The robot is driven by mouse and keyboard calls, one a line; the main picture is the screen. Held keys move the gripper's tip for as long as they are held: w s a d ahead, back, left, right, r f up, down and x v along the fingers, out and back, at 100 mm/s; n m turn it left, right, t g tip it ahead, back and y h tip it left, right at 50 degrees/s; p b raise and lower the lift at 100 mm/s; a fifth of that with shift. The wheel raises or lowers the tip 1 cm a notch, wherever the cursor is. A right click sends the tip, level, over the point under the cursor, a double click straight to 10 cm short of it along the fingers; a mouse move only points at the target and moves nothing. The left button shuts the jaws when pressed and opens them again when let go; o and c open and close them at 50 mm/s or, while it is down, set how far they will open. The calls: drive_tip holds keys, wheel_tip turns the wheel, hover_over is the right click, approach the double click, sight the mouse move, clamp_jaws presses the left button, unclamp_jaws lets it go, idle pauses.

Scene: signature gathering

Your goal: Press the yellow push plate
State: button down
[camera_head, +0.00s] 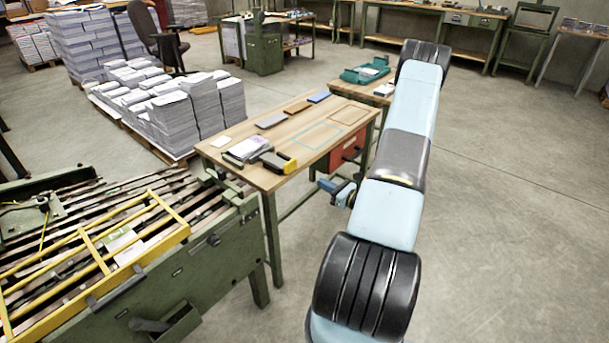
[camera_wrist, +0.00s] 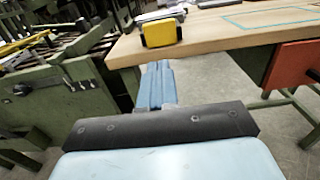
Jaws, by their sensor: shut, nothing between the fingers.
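A yellow plate (camera_head: 288,168) forms the near end of a dark block at the front edge of the wooden table (camera_head: 235,165). In the wrist view the yellow plate (camera_wrist: 161,32) faces me at the table edge, upper middle. My gripper (camera_head: 323,185) is beside the table's near edge, to the right of the yellow plate and apart from it. In the wrist view my gripper (camera_wrist: 157,66) has its blue fingers together and empty, pointing toward the table edge below the plate.
A stack of booklets (camera_head: 245,149) lies left of the block. A red drawer front (camera_head: 347,150) hangs under the table's right part. A green machine with yellow rails (camera_head: 140,262) stands at the lower left. Open floor (camera_head: 500,200) lies right of my arm.

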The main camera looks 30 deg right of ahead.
sight(291, 166)
drive_tip(key=shift+s+d+r, duration=0.2)
drive_tip(key=shift+s, duration=0.4)
drive_tip(key=x, duration=1.4)
drive_tip(key=shift+f, duration=0.1)
drive_tip(key=shift+w, duration=0.1)
